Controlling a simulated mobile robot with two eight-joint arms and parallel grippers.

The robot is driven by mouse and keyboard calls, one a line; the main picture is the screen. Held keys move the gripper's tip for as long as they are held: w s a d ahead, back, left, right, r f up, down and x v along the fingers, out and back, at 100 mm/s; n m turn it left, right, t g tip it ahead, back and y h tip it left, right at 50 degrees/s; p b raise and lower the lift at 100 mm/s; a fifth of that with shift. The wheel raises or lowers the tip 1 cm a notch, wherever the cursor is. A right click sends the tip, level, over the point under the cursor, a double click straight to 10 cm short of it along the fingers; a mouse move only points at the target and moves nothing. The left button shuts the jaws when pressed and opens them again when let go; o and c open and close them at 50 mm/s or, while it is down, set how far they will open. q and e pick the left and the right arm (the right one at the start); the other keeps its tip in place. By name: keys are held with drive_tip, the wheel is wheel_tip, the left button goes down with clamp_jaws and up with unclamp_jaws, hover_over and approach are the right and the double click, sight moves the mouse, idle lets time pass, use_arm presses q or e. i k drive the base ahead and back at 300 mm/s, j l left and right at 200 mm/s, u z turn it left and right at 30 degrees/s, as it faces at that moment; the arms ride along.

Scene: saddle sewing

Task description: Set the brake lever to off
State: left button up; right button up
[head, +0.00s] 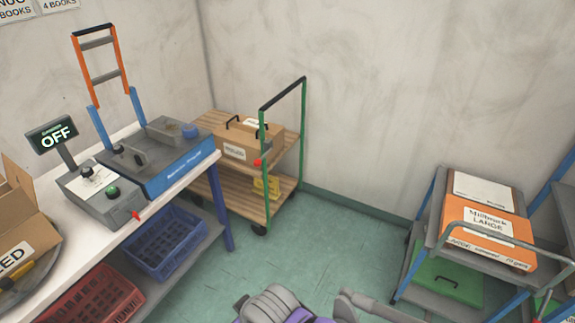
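No part is plainly labelled as the brake lever. A small red lever-like piece (258,162) shows at the green upright of the wooden trolley (284,187), in the middle of the head view. Another small red piece (136,215) sticks out from the front corner of the grey control box (105,197) on the white bench. I cannot tell which is the brake lever, nor how either is set. Grey and purple parts of my own body show at the bottom edge, but no gripper fingers are in view.
A display reading OFF (54,136) stands above the control box, beside a blue-framed machine (165,160). The trolley carries a cardboard box (243,146). A blue-framed cart (430,262) with an orange box (487,236) stands at the right. Green floor (330,235) between them is clear.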

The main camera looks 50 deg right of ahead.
sight(258, 163)
drive_tip(key=z, duration=1.4)
